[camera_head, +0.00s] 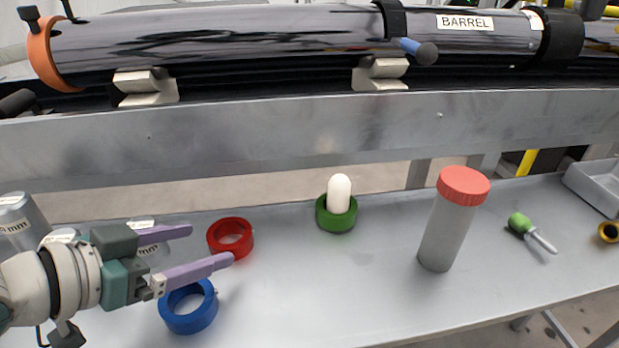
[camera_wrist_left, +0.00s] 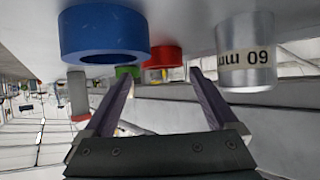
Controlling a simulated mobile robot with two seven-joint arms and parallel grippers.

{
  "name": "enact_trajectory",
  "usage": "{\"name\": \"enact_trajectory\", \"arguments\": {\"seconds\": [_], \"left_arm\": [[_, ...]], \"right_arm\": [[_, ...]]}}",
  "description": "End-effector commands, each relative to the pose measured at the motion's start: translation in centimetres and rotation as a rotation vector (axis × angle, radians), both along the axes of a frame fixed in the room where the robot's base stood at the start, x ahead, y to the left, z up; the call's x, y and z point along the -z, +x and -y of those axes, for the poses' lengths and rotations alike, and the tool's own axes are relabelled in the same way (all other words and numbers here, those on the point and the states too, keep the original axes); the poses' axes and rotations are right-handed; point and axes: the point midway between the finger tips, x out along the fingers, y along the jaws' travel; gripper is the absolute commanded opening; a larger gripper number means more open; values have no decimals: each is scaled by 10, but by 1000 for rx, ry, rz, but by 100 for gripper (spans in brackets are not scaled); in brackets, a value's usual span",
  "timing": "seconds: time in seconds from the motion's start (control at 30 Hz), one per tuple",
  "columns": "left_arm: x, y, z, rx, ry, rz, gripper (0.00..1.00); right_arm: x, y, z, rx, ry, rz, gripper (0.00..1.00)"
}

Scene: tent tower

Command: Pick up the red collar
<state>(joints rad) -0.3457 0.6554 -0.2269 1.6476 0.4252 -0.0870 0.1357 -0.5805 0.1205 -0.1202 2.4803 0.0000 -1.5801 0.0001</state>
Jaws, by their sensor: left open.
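The red collar (camera_head: 231,238) is a ring lying flat on the grey bench, left of the middle in the head view. It also shows in the left wrist view (camera_wrist_left: 162,56), beyond and between the finger lines. My left gripper (camera_head: 212,245) comes in from the left with its two purple fingers spread and nothing between them. In the left wrist view, the gripper (camera_wrist_left: 160,84) points toward the collar. My right gripper is not in view.
A blue collar (camera_head: 189,308) lies in front of the red one. A green collar (camera_head: 336,217) around a white peg (camera_head: 339,190) stands to the right. A red-capped grey cylinder (camera_head: 447,225), a green-handled screwdriver (camera_head: 530,230) and metal cylinders (camera_head: 17,222) are also on the bench (camera_head: 330,285).

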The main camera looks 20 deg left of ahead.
Motion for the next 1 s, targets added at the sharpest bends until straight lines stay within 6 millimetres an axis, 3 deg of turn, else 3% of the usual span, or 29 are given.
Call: {"name": "enact_trajectory", "arguments": {"seconds": [0.43, 0.73, 1.0], "left_arm": [[25, 46, 8, 1, 1, 1, 92], [25, 50, 9, 2, 2, -2, 92], [25, 49, 9, 1, 1, -2, 63]], "right_arm": [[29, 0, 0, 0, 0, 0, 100], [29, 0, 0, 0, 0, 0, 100], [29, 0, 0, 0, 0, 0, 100]]}}
